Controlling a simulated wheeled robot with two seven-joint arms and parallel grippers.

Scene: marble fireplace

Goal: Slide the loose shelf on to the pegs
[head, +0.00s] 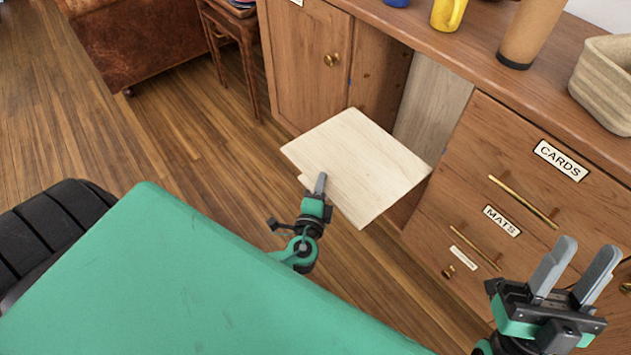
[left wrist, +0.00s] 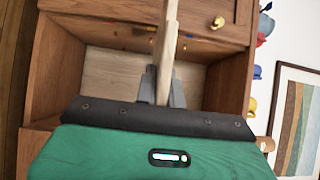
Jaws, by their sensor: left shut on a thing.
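The loose shelf (head: 358,158) is a pale, square wooden board in front of the open cabinet compartment (head: 432,105). My left gripper (head: 320,184) is shut on its near edge. In the left wrist view the shelf (left wrist: 166,45) appears nearly edge-on between the fingers (left wrist: 162,84), pointing toward the compartment. Small dark and blue marks, perhaps pegs (head: 366,76), show on the compartment's left inner wall. Tiny coloured spots also show in the left wrist view (left wrist: 185,46). The shelf hides the lower compartment. My right gripper (head: 572,268) is open and empty before the drawers.
A closed door (head: 308,60) with a brass knob is left of the compartment. Labelled drawers (head: 495,190) with brass handles are to its right. A yellow mug (head: 447,14), a brown cylinder (head: 530,32) and a basket (head: 606,88) stand on the top. Open wooden floor (head: 190,135) lies left.

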